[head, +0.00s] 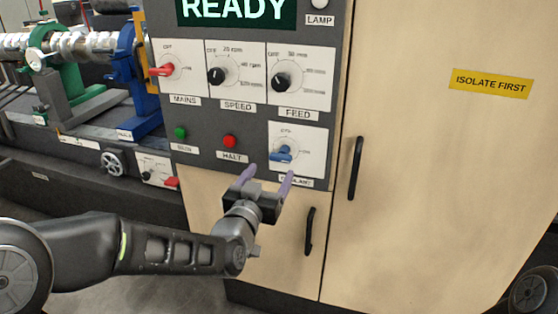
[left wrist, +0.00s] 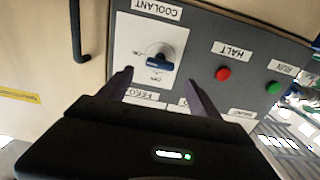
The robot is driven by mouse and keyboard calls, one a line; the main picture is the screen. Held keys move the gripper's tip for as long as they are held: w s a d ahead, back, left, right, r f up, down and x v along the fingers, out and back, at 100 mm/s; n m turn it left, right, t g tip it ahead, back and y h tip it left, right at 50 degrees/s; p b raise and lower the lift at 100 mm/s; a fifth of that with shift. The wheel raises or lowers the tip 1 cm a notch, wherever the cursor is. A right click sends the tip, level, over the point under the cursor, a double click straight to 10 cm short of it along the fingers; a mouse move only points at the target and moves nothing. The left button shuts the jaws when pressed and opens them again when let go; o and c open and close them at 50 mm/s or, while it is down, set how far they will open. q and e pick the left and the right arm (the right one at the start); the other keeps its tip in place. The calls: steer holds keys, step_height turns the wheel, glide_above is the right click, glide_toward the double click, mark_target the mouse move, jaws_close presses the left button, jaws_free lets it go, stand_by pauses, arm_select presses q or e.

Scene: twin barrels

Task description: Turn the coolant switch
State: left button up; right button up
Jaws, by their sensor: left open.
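The coolant switch (head: 281,154) is a blue handle on a white plate at the lower right of the grey control panel, its label partly hidden behind a fingertip. OFF is marked above it and ON to its right; the handle lies roughly sideways, its blue end toward the lower left. In the left wrist view the switch (left wrist: 160,61) shows upside down, just beyond the fingertips. My left gripper (head: 267,177) is open and empty, with its purple fingers pointing up at the panel just below the switch. In the wrist view the fingers (left wrist: 157,80) stand apart on either side of it.
Close by are the red HALT button (head: 230,141), the green button (head: 180,132), the FEED knob (head: 281,82), the SPEED knob (head: 216,76) and the red MAINS switch (head: 161,70). Cabinet handles (head: 355,168) stick out at the right. Machinery with a blue bracket (head: 132,75) stands left.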

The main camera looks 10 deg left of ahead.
mark_target(279, 159)
arm_select(q)
steer(key=w, duration=0.2)
steer(key=w+p, duration=0.1)
steer(key=w, duration=0.4)
steer(key=shift+w+d, duration=0.15)
steer(key=shift+d, duration=0.1)
steer(key=c, duration=1.4)
